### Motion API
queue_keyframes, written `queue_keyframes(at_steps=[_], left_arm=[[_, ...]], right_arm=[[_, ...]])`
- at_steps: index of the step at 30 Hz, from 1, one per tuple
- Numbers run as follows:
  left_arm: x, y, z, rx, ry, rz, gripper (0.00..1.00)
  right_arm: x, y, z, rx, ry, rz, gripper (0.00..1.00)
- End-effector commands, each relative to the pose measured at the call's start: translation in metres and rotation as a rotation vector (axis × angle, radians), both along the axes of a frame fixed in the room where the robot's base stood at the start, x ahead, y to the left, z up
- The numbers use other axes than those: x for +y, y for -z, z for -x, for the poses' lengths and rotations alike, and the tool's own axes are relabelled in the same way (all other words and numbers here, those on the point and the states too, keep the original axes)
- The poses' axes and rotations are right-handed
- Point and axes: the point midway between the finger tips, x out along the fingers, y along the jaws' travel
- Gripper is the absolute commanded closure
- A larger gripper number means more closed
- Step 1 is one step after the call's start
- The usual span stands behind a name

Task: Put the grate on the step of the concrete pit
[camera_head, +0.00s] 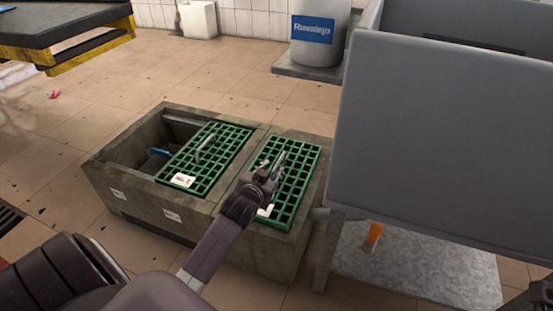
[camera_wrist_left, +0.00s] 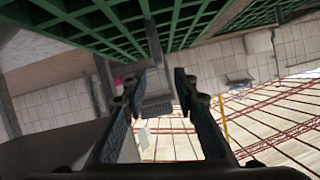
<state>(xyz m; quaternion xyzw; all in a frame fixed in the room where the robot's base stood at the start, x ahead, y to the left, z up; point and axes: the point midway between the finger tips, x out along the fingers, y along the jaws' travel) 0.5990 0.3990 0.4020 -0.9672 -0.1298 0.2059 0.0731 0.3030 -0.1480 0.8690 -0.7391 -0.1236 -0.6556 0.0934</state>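The concrete pit (camera_head: 215,204) has two openings. One green grate (camera_head: 221,147) with a grey handle and white label lies over part of the left opening. A second green grate (camera_head: 296,182) covers the right opening; it also shows at the top of the left wrist view (camera_wrist_left: 190,22). My left gripper (camera_head: 271,168) is above this second grate, at its grey handle. I see no firm grip. The pit's step under the grates is mostly hidden.
A black and yellow table (camera_head: 75,30) is at the back left, and a grey barrel (camera_head: 318,52) at the back. A blue item (camera_head: 157,154) shows inside the left opening. The tiled floor behind the pit is mostly clear.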

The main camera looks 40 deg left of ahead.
Motion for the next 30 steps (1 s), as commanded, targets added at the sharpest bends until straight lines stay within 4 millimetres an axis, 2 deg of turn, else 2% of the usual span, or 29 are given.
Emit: queue_keyframes(at_steps=[3,9,30], left_arm=[[-0.006,-0.011,0.019,0.0,-0.001,0.002,0.73],[-0.011,-0.016,0.034,0.0,0.0,0.001,0.73],[-0.011,-0.015,0.035,0.0,0.0,0.0,0.73]], right_arm=[[-0.001,0.001,0.0,0.033,-0.002,-0.001,0.6],[-0.002,0.006,0.002,0.054,-0.003,-0.004,0.6],[-0.002,0.007,0.002,0.055,-0.003,-0.005,0.6]])
